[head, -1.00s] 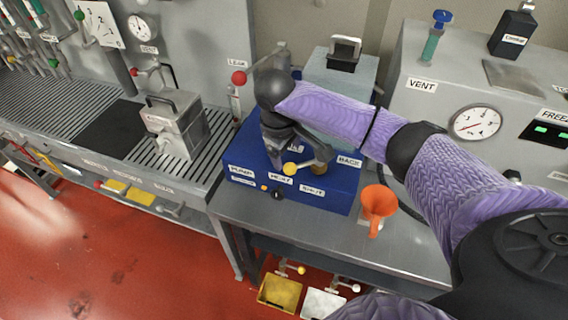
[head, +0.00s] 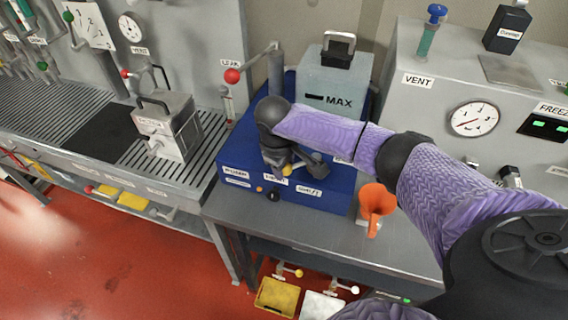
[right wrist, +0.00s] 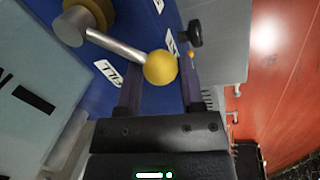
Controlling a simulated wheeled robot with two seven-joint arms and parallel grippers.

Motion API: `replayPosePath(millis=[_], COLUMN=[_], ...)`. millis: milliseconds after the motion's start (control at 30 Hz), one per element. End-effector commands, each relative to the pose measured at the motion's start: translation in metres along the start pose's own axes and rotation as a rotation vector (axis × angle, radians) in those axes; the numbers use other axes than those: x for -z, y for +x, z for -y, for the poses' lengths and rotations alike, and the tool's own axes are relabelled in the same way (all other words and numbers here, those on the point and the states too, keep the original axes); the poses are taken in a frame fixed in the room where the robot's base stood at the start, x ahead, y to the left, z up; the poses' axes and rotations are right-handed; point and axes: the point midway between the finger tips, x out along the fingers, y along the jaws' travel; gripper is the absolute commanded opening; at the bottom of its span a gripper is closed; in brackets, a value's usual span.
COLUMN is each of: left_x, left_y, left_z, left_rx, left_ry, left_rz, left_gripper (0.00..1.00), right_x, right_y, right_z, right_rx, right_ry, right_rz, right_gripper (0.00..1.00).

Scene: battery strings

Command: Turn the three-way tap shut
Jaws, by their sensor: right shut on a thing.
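The tap's yellow ball knob (head: 287,171) shows at the front of the blue box (head: 228,158), just below my right gripper (head: 284,166). In the right wrist view the yellow ball (right wrist: 160,67) ends a metal lever (right wrist: 115,45), which runs to a brass-coloured hub (right wrist: 95,14) at the upper left. The ball lies between the fingers of my right gripper (right wrist: 160,82), which is shut on it. The gripper and wrist hide the hub in the head view. My left gripper is not in view.
A grey tank marked MAX (head: 337,83) stands behind the arm. A red-knobbed lever (head: 232,75) stands at the box's back left. A grey cabinet with a gauge (head: 474,118) is at the right.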

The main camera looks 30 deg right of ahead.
Motion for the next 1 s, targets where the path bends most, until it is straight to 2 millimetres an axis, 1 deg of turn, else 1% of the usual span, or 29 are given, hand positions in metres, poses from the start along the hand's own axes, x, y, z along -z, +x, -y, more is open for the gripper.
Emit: replayPosePath(millis=[300, 467, 567, 733, 867, 1000], left_x=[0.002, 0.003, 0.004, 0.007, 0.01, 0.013], left_y=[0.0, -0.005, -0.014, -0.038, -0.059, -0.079], left_z=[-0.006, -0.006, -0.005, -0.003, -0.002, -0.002], left_rx=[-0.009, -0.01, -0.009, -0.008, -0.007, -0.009], left_ry=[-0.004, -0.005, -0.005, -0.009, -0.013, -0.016], left_rz=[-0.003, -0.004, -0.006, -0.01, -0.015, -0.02], left_gripper=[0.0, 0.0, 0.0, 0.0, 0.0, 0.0], right_x=[-0.001, -0.003, -0.006, -0.014, -0.024, -0.04], right_y=[0.001, -0.001, -0.003, -0.006, -0.008, -0.006], right_z=[0.0, 0.001, 0.002, 0.005, 0.007, 0.005], right_rx=[0.001, 0.002, 0.003, 0.005, 0.004, 0.005], right_ry=[0.002, -0.015, -0.048, -0.15, -0.253, -0.362], right_rz=[0.005, 0.004, -0.002, -0.02, -0.039, -0.059], right_gripper=[0.0, 0.0, 0.0, 0.0, 0.0, 0.0])
